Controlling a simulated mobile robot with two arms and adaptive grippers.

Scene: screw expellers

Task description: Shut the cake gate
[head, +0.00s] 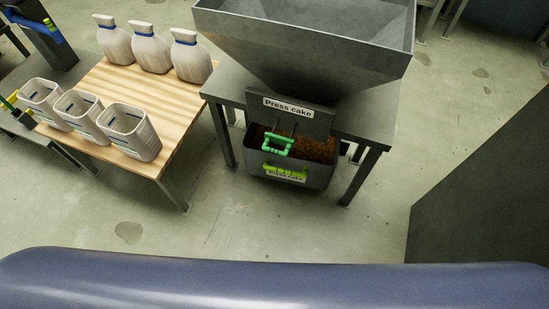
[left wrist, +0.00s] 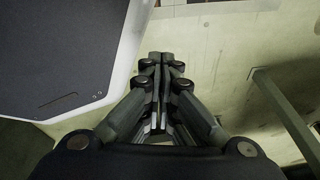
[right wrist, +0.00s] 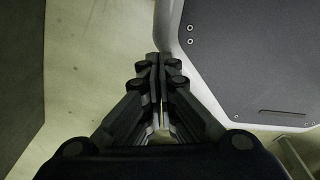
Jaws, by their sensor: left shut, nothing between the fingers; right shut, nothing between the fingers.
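The cake gate is the grey plate labelled "Press cake" (head: 287,107) below the large grey hopper (head: 300,35) in the head view. A green handle (head: 278,146) shows just below it. Under it stands a dark bin (head: 292,177) with a yellow-green handle and a "Press cake" label, holding brown press cake (head: 317,148). Whether the gate is open or shut is hard to tell. My left gripper (left wrist: 161,58) is shut and empty, above the floor. My right gripper (right wrist: 155,58) is shut and empty, also above the floor. Neither gripper shows in the head view.
A wooden table (head: 150,100) at the left carries white jugs (head: 150,48) and open grey containers (head: 84,115). The hopper's stand has metal legs (head: 362,178). A large dark panel (head: 490,170) stands at the right. The floor (head: 230,220) before the bin is clear.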

